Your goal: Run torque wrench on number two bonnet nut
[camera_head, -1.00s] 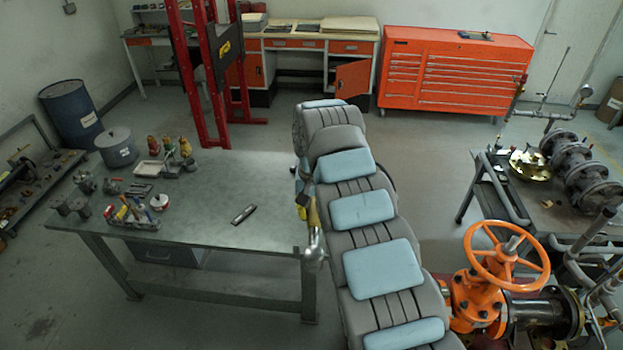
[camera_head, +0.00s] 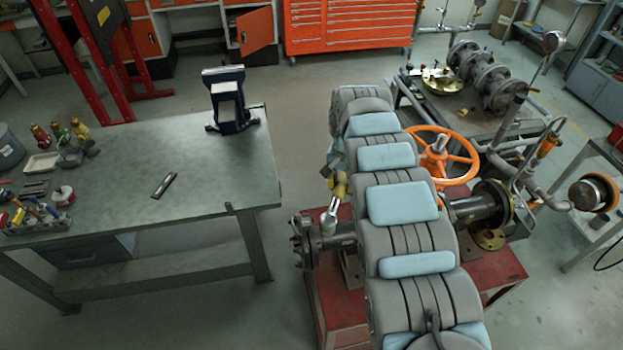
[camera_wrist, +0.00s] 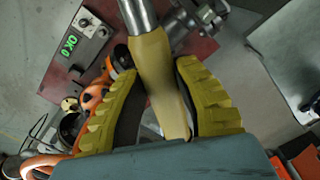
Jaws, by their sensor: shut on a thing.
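My gripper (camera_wrist: 156,64) is shut on the tan handle (camera_wrist: 155,85) of the torque wrench. Its metal shaft (camera_wrist: 137,14) runs out of the top of the wrist view. In the head view the wrench (camera_head: 331,214) hangs tilted beside my arm, over the flanged pipe in the picture; I cannot tell whether it touches. The gate valve's orange handwheel (camera_head: 443,157) is right of my arm. Orange valve parts (camera_wrist: 93,96) show at lower left in the wrist view. My arm covers most of the valve body. I cannot make out the number two bonnet nut.
The valve pipe's left flange (camera_head: 303,243) sits above a red stand (camera_head: 336,318). The workbench (camera_head: 120,200) at left carries a vise (camera_head: 230,103), a small dark bar (camera_head: 163,185) and tools. A grey box with a green display (camera_wrist: 72,43) shows in the wrist view.

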